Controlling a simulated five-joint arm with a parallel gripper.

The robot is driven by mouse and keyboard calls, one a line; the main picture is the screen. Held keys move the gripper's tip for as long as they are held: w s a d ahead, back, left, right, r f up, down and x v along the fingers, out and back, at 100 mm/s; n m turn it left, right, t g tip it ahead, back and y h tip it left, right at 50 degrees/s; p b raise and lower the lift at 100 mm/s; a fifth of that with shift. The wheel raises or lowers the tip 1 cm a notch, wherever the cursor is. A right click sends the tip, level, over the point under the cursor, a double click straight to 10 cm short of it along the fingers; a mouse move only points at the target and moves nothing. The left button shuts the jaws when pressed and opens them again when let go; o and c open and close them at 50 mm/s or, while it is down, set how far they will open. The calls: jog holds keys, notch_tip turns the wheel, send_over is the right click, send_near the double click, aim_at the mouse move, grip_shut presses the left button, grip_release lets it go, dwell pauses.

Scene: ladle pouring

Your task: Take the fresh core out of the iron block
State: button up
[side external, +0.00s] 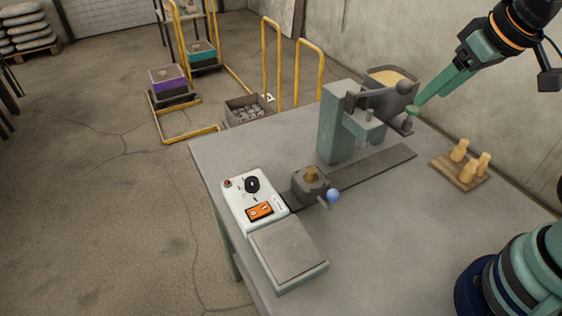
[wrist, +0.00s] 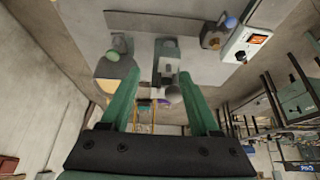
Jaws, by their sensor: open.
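The iron block (side external: 309,187) is a dark grey block on the rail of the table, with a blue-knobbed lever (side external: 333,196) at its right. A tan core (side external: 312,174) stands in its top, and its lower part is hidden. In the wrist view the iron block (wrist: 214,36) is at the upper right, beside the blue knob (wrist: 230,22). My gripper (side external: 418,101) is at the upper right, far from the block, near the sand bin. The wrist view shows the fingers of my gripper (wrist: 158,77) wide apart, with nothing held between them.
A green press (side external: 338,125) stands behind the block, with a grey-ball lever (side external: 404,87) and a sand bin (side external: 390,78). A green-topped grey piece (side external: 411,111) is near my fingertips. A control box (side external: 248,201) is at the left.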

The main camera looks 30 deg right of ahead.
notch_tip(320, 180, up, 4)
jog(key=m+g, duration=0.5)
jog(key=m, duration=1.1)
send_over(312, 170)
jog(key=shift+g, duration=0.3)
notch_tip(312, 170, down, 19)
jog(key=shift+w+a, duration=0.1)
jog(key=shift+f, duration=2.6)
grip_shut()
